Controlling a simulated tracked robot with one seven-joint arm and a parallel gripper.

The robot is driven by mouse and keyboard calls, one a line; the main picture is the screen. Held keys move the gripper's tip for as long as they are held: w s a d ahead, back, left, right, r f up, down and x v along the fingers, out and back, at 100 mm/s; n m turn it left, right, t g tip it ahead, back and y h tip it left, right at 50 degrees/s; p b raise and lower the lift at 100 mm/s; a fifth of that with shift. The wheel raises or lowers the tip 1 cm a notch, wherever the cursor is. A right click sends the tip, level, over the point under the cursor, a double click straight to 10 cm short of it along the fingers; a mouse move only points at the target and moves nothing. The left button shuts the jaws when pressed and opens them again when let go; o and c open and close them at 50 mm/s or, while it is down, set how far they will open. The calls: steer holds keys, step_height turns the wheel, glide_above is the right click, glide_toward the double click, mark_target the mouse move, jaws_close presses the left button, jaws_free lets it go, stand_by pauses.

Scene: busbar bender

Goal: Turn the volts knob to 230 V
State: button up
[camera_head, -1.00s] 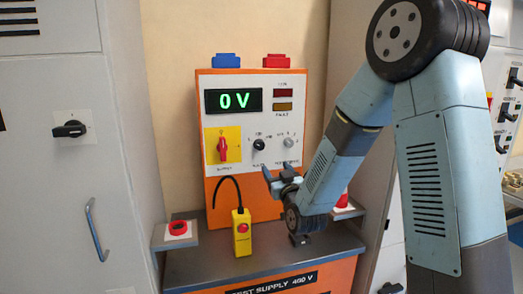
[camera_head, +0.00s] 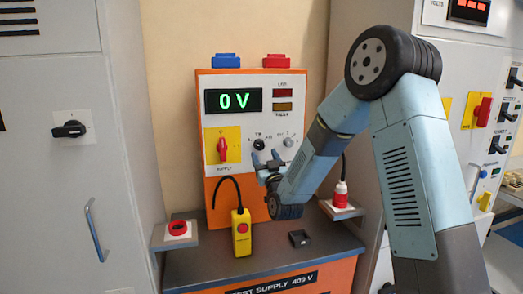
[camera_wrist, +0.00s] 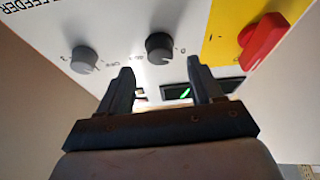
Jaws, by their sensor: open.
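The black volts knob (camera_head: 259,144) is on the white panel of the orange test supply, between the red supply switch (camera_head: 223,149) and a grey knob (camera_head: 288,142). The display (camera_head: 234,100) reads 0 V in green. My gripper (camera_head: 265,158) is open, just below the black knob in the head view. In the wrist view, the black knob (camera_wrist: 159,46) shows beyond and between the two open fingertips (camera_wrist: 162,75), apparently with a gap. The grey knob (camera_wrist: 84,59) is left of them. The knob's scale is too small to read.
A yellow box with a red button (camera_head: 241,232) stands on the grey shelf below. Red items stand on side ledges at left (camera_head: 178,228) and right (camera_head: 341,192). Grey cabinets flank the supply. The red switch (camera_wrist: 262,40) is right of my fingers in the wrist view.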

mark_target(260, 147)
steer(key=shift+x, duration=2.45)
steer(key=shift+c, duration=0.2)
steer(key=shift+f, duration=0.1)
steer(key=c, duration=1)
steer(key=shift+m, duration=0.4)
steer(key=m+h, duration=0.2)
steer(key=m, duration=0.2)
steer(key=m+h, duration=0.2)
steer(key=m, duration=0.2)
steer(key=shift+a+h, duration=0.15)
steer(key=shift+h, duration=0.15)
steer(key=m+h, duration=0.1)
steer(key=m, duration=0.2)
steer(key=m+g+h, duration=0.1)
steer(key=m+h, duration=0.1)
steer(key=m, duration=0.2)
steer(key=shift+m, duration=0.4)
